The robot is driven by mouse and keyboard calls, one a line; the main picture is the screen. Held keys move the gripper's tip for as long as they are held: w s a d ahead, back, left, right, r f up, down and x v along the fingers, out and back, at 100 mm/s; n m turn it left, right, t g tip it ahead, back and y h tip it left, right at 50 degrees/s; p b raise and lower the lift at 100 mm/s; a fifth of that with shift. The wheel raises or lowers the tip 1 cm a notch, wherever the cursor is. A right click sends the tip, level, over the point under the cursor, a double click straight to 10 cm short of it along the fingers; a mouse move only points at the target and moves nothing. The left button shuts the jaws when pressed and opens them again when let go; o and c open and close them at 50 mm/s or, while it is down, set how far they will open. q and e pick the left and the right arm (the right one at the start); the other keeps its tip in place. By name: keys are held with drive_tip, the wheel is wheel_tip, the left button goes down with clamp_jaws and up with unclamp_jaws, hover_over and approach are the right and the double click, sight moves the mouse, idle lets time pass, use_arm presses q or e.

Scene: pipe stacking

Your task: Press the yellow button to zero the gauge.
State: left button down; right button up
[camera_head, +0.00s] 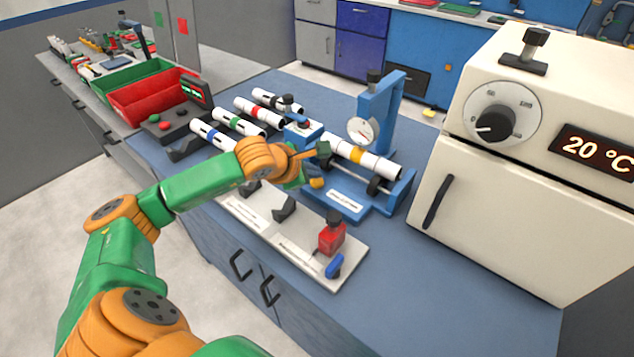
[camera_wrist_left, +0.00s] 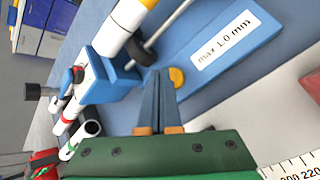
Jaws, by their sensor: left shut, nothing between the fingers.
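The yellow button (camera_head: 316,184) is on the blue base of the gauge stand, left of the white label. It also shows in the left wrist view (camera_wrist_left: 177,77), just right of my fingertips. My left gripper (camera_wrist_left: 161,72) is shut and empty, its tips close beside the button; I cannot tell whether they touch it. In the head view my left gripper (camera_head: 313,174) is small and partly hidden by its own wrist. The dial gauge (camera_head: 363,131) hangs on the blue stand (camera_head: 380,105); its reading is too small to tell. My right gripper is not in view.
A white pipe with a yellow band (camera_head: 362,156) lies under the gauge. Several banded pipes rest on the rack at left. A white board with a red clamp (camera_head: 332,234) lies in front. A cream oven (camera_head: 520,160) stands at right. Red (camera_head: 150,98) and green bins are farther left.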

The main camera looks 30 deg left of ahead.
sight(313, 183)
use_arm(q)
drive_tip(key=shift+f+b, duration=0.55)
idle(0.9)
drive_tip(key=shift+r, duration=0.1)
drive_tip(key=shift+r+p, duration=0.5)
drive_tip(key=shift+r, duration=0.3)
drive_tip(key=shift+r, duration=0.15)
drive_tip(key=shift+r+p, duration=1.7)
drive_tip(key=shift+r, duration=0.75)
drive_tip(key=shift+f, duration=0.1)
drive_tip(key=shift+f, duration=0.1)
